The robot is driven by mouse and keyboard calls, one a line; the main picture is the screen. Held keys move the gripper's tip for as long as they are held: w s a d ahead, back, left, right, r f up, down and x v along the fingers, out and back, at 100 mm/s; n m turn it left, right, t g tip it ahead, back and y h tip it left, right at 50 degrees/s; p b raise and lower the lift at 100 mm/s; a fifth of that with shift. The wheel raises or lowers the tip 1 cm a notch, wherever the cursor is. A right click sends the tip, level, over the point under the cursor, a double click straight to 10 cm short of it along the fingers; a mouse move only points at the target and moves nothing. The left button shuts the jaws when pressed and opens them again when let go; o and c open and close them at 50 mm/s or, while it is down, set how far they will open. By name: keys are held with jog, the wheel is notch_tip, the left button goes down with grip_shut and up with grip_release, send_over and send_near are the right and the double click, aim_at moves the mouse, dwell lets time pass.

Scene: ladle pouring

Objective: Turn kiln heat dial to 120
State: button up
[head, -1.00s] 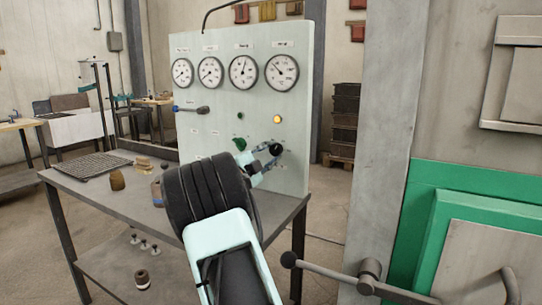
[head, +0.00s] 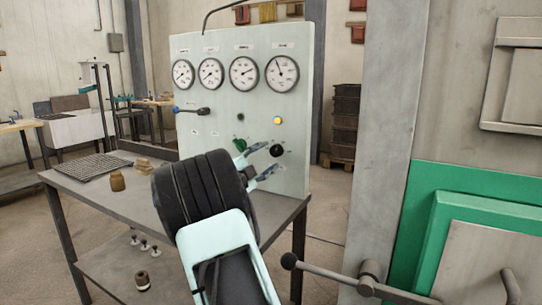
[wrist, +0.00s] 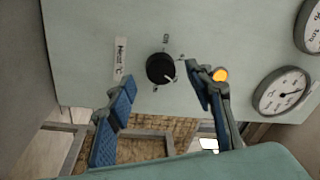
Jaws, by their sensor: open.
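The heat dial (head: 277,150) is a round black knob low on the right of the pale control panel (head: 215,105). In the wrist view the dial (wrist: 158,66) has a white pointer mark towards its lower right, beside a label (wrist: 120,60) that seems to read "Heat °C". My gripper (head: 269,158) is in front of the panel at the dial. In the wrist view its two blue-padded fingers (wrist: 161,76) are spread apart on either side of the dial, with clear gaps. Nothing is held. The scale numbers are too small to read.
A green knob (head: 240,145) sits left of the dial, and a lit amber lamp (head: 277,120) above it. Several gauges line the panel top, including the rightmost one (head: 282,73). The grey table (head: 130,198) extends left. A lever (head: 330,272) projects at lower right.

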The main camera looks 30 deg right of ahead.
jog(key=r+v, duration=0.1)
jog(key=v, duration=0.7)
jog(key=shift+s+a+f, duration=0.2)
jog(key=shift+a+f, duration=0.15)
jog(key=shift+f, duration=0.1)
jog(key=shift+r, duration=0.1)
